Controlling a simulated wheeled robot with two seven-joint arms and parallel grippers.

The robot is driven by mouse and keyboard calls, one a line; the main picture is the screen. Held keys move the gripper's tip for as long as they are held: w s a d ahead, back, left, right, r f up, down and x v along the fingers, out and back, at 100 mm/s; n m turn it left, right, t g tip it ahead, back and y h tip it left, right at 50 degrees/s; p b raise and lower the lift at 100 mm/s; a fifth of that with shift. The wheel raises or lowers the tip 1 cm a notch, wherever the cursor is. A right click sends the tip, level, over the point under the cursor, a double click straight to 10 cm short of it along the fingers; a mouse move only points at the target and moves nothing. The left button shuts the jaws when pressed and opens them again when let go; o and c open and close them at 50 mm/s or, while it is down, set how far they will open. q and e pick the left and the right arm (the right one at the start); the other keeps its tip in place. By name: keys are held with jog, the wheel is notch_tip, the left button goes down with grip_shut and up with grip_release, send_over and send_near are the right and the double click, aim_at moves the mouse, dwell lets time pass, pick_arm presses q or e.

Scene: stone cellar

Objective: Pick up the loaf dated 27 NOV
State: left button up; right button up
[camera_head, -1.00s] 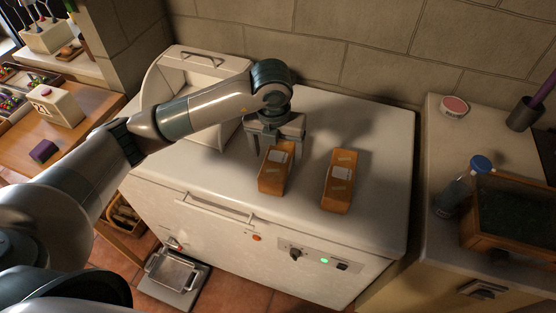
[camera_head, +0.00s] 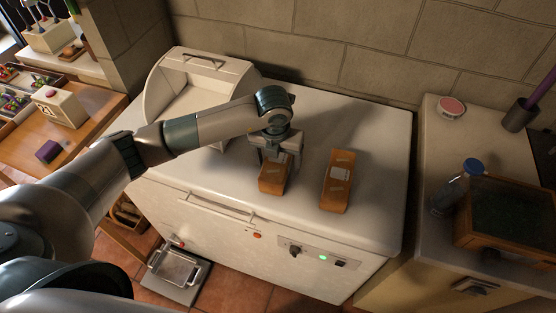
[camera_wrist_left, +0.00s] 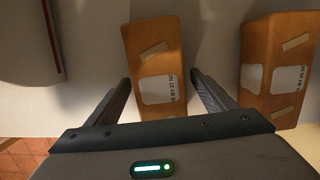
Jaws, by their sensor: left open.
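Two brown loaf-shaped blocks with white labels lie on the white chest lid. In the head view these are the left loaf (camera_head: 271,186) and the right loaf (camera_head: 337,184). My left gripper (camera_head: 275,166) is open, its fingers on either side of the 27 loaf's rear part, which it partly hides. In the wrist view the gripper (camera_wrist_left: 160,78) has gaps beside the loaf. My right gripper is out of view.
A white open-fronted bin (camera_head: 196,80) stands at the lid's back left, beneath my arm. The lid (camera_head: 372,135) is clear around the right loaf. On the right counter are a blue-capped bottle (camera_head: 459,187) and a wooden box (camera_head: 508,220). A stone wall closes the back.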

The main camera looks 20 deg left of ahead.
pick_arm(q)
jog(key=shift+w+f, duration=0.1)
jog(key=shift+f, duration=0.35)
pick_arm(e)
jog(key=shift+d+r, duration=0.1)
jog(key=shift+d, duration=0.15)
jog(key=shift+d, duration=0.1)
pick_arm(q)
jog(key=c, duration=1.3)
jog(key=shift+r, duration=0.1)
